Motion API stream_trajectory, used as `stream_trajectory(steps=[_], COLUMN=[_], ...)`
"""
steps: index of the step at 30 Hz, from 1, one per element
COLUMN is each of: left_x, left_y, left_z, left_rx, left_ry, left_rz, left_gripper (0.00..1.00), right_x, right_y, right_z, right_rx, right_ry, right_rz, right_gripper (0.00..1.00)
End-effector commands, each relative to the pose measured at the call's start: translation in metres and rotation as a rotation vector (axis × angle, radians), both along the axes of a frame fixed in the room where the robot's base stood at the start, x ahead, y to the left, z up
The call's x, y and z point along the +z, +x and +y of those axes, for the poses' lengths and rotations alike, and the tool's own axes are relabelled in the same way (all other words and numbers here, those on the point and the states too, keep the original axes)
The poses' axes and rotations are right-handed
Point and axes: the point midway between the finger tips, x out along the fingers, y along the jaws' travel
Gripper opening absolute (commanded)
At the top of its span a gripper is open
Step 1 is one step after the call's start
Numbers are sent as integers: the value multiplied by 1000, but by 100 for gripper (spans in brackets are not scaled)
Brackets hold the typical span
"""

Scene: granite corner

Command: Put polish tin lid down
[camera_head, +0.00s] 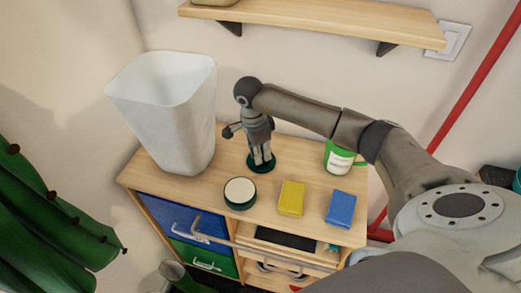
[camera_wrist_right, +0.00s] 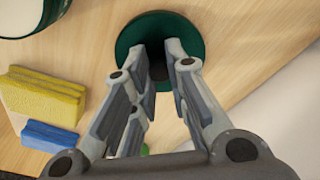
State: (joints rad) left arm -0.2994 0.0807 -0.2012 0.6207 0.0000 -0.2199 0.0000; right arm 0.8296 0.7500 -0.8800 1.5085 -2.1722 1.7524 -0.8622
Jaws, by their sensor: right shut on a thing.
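The polish tin lid is a dark green disc (camera_head: 251,167) at the middle of the cabinet top, below my right gripper (camera_head: 262,160). In the right wrist view the lid (camera_wrist_right: 188,28) lies flat beyond the fingertips (camera_wrist_right: 162,62). The fingers are on either side of a dark part at its middle and shut on it. The lid is at or very near the wood; I cannot tell if it touches. The round polish tin (camera_head: 240,192), green with a pale top, stands uncovered in front and left of the lid. My left gripper is not in view.
A yellow sponge (camera_head: 291,197) and a blue sponge (camera_head: 341,209) lie to the right of the tin on the cabinet top (camera_head: 265,210). A tall white bin (camera_head: 170,115) stands at left. A wooden shelf (camera_head: 310,17) hangs above.

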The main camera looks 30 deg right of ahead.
Motion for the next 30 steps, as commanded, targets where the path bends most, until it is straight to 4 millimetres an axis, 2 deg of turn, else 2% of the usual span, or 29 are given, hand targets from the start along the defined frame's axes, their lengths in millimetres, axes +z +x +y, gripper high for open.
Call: stream_trajectory(steps=[7,8,12,23,26,30], left_x=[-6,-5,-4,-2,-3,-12], left_y=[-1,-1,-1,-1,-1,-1], left_z=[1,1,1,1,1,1], left_rx=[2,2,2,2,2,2], left_ry=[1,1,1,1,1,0], left_rz=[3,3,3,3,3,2], left_gripper=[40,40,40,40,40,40], right_x=[-5,-3,-3,-1,5,29], right_y=[0,0,0,0,1,3], right_z=[0,0,0,0,1,4], right_rx=[0,0,0,0,0,1], right_ry=[0,0,0,0,0,1], right_rz=[0,0,0,0,-3,-7], right_gripper=[0,18,36,37,37,37])
